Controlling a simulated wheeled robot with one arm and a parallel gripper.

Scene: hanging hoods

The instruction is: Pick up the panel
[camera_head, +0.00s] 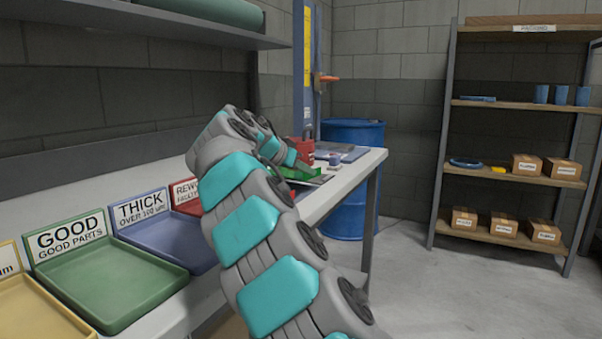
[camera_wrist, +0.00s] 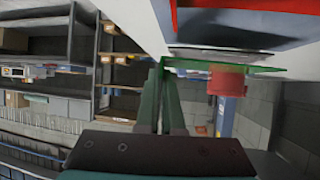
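A thin green panel (camera_head: 298,172) lies near the far end of the bench, beside the tip of my arm. In the wrist view the green panel (camera_wrist: 262,69) shows nearly edge-on, reaching right from my fingertips. My gripper (camera_wrist: 161,68) has its two dark green fingers close together with a narrow gap. The fingertips are at the panel's left end. I cannot tell whether they grip it. In the head view my arm hides most of the gripper.
The bench (camera_head: 352,172) holds a green GOOD tray (camera_head: 150,262), a blue THICK tray (camera_head: 205,262), a partly hidden red tray and a red object (camera_head: 303,147). A blue barrel (camera_head: 345,222) stands behind. A shelf rack (camera_head: 440,150) stands right; the floor before it is clear.

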